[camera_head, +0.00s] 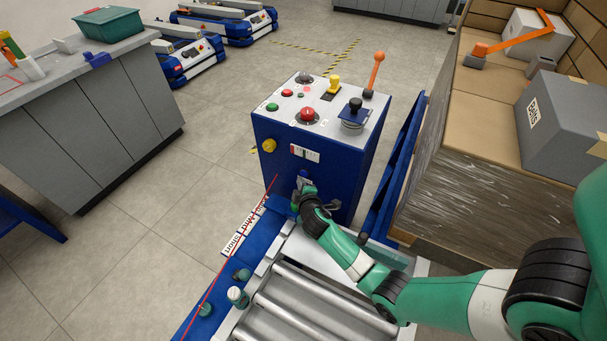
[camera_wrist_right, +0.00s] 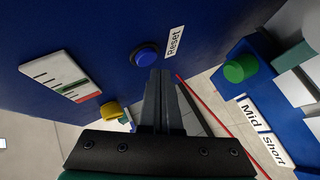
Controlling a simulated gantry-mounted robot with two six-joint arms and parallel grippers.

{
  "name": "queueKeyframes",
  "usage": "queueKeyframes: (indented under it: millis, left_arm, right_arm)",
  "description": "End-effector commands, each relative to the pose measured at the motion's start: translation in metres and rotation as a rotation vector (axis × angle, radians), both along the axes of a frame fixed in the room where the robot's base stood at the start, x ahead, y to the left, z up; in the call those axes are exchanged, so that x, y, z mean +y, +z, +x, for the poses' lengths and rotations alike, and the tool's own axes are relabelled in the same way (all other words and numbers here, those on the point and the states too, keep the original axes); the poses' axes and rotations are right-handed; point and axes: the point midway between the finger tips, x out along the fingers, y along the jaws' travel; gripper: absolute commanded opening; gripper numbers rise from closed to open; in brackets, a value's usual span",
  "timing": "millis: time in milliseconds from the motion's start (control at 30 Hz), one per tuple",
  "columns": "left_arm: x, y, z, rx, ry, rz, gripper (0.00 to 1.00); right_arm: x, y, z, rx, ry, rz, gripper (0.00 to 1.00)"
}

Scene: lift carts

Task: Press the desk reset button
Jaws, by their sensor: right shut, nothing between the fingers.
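The reset button (camera_wrist_right: 147,55) is a round blue button on the blue front face of the control desk (camera_wrist_right: 95,35), beside a white "Reset" label (camera_wrist_right: 174,41). In the head view the desk (camera_head: 272,150) stands in the middle, and my right gripper (camera_head: 304,184) is at its front face, where the arm covers the button. In the right wrist view my right gripper (camera_wrist_right: 160,73) is shut and empty. Its fingertips appear just below the button's lower edge, very close to it; I cannot tell whether they touch. My left gripper is not in view.
A roller conveyor (camera_head: 310,300) with a blue side rail, a red line and "Mid" and "Short" labels lies in front of the desk. A green knob (camera_wrist_right: 240,68) is on the rail. Wrapped boxes (camera_head: 470,160) stand close on the right. Floor is free at left.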

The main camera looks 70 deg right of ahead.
Motion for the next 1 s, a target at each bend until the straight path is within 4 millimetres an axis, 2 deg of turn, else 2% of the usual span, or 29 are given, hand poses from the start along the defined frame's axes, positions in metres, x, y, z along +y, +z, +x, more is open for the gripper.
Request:
queueKeyframes:
  millis: [600,1000]
  left_arm:
    - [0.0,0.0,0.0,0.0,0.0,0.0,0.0]
    - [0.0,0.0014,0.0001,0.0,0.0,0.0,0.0]
  right_arm:
    - [-0.0002,0.0,0.0,0.0,0.0,0.0,0.0]
    - [-0.0086,0.0,-0.0009,0.0,0.0,0.0,0.0]
